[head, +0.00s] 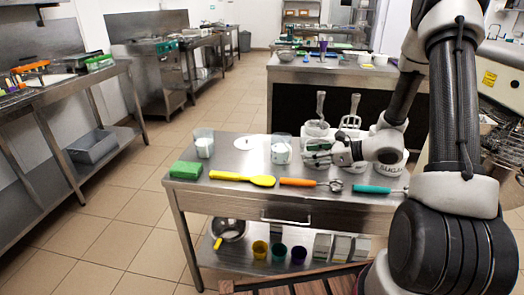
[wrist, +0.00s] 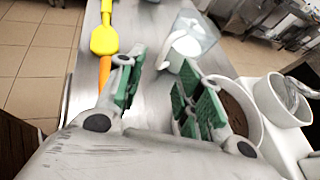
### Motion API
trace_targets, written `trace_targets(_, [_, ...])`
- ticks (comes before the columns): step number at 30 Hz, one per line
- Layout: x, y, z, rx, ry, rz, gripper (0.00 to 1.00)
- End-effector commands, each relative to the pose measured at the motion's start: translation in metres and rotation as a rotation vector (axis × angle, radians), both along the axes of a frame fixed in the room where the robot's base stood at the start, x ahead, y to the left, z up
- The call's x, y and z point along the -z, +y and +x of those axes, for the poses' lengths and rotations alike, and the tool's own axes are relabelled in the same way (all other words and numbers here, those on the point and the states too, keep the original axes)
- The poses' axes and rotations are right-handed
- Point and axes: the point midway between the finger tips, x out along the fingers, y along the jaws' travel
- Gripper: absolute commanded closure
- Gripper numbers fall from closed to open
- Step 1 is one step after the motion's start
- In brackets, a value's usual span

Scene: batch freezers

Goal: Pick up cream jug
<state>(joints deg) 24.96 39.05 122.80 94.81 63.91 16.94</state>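A clear jug with white cream inside (head: 281,150) stands upright on the steel worktable. It also shows in the wrist view as a see-through jug (wrist: 198,30), just beyond my fingertips, with a curved white part on its left side. A second clear container with white contents (head: 203,143) stands further left; I cannot tell for sure which is the cream jug. My gripper (head: 318,154) is just right of the nearer jug. In the wrist view my gripper (wrist: 160,70) is open, its green-padded fingers apart with nothing held between them.
White tubs (head: 387,157) stand close beside my gripper; one holds something brown (wrist: 243,105). A yellow spatula (head: 243,178), an orange-handled tool (head: 300,182), a teal-handled tool (head: 372,189) and a green block (head: 186,170) lie along the front of the worktable (head: 225,205). A white disc (head: 248,143) lies between the containers.

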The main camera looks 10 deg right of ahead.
Motion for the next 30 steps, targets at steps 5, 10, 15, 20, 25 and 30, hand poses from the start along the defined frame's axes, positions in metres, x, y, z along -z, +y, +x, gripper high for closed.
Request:
trace_targets(5, [0.000, 0.005, 0.008, 0.032, 0.019, 0.033, 0.64])
trace_targets(10, [0.008, 0.019, 0.019, 0.030, 0.021, 0.034, 0.64])
trace_targets(15, [0.017, 0.031, 0.028, 0.029, 0.020, 0.032, 0.64])
trace_targets(20, [0.029, 0.048, 0.044, 0.029, 0.020, 0.032, 0.64])
trace_targets(25, [0.032, 0.054, 0.049, 0.031, 0.019, 0.031, 0.64])
trace_targets(30, [0.032, 0.054, 0.049, 0.031, 0.019, 0.031, 0.73])
